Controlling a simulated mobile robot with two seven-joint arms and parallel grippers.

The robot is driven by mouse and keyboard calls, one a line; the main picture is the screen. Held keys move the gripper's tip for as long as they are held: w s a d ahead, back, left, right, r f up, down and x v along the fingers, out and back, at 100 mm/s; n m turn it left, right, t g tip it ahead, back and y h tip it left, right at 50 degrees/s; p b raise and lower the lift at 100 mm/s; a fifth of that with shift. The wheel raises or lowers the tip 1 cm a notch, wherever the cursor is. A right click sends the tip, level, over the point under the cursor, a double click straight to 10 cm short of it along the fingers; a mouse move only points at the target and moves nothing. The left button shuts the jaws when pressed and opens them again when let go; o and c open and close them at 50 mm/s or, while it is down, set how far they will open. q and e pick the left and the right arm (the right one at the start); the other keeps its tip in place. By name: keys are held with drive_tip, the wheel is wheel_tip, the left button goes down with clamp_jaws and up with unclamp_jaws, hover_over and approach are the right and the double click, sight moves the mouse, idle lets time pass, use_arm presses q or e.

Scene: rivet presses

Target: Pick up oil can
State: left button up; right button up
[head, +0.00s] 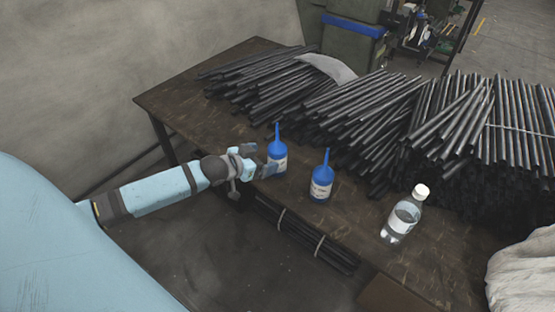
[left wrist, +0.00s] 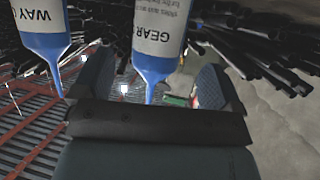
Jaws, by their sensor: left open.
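Two blue oil cans with pointed spouts and white labels stand upright on the table. The left one (head: 277,157) is at my left gripper (head: 262,164); the right one (head: 321,182) stands apart, nearer the bottle. In the left wrist view the picture is upside down: a can labelled "GEAR" (left wrist: 160,35) appears between the two open fingers, spout pointing down. A can labelled "WAY" (left wrist: 42,25) is outside the fingers at the left. My left gripper is open, level with the left can's body. I cannot tell whether the fingers touch it. My right gripper is not visible.
The brown table (head: 180,95) has piles of dark metal rods (head: 370,110) behind the cans. A clear bottle with a white cap (head: 403,216) stands to the right. White cloth (head: 525,275) lies at the lower right. Bare tabletop lies between the right can and bottle.

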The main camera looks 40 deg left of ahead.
sight(270, 156)
use_arm(q)
drive_tip(key=shift+b+x, duration=0.45)
drive_tip(key=shift+x, duration=2.65)
drive_tip(key=shift+d+r, duration=0.1)
drive_tip(key=shift+d, duration=0.05)
drive_tip(key=c, duration=1.1)
drive_tip(key=shift+c, duration=0.2)
drive_tip(key=shift+r, duration=0.2)
